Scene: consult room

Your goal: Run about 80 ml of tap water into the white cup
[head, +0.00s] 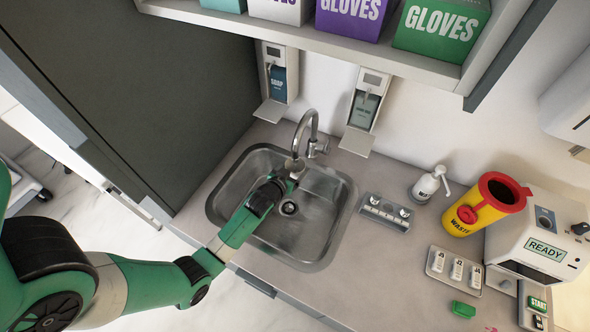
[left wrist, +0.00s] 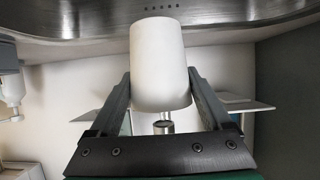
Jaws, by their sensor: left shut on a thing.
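My left gripper (head: 288,172) is over the sink (head: 330,215), under the end of the tap (head: 309,122). It is shut on the white cup (left wrist: 158,60), which fills the gap between its two fingers in the left wrist view. In the head view the cup is small and mostly hidden by the gripper and spout. A metal round end, apparently the tap outlet (left wrist: 163,126), shows just beyond the cup in the left wrist view. The cup's inside is hidden, and I cannot make out running water. My right gripper is out of view.
Two wall dispensers (head: 367,105) hang behind the sink. On the counter right of it are a metal tray (head: 386,212), a white pump bottle (head: 428,186), a yellow waste bin (head: 470,212) and a white device marked READY (head: 545,230). A glove-box shelf (head: 330,38) overhangs the back.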

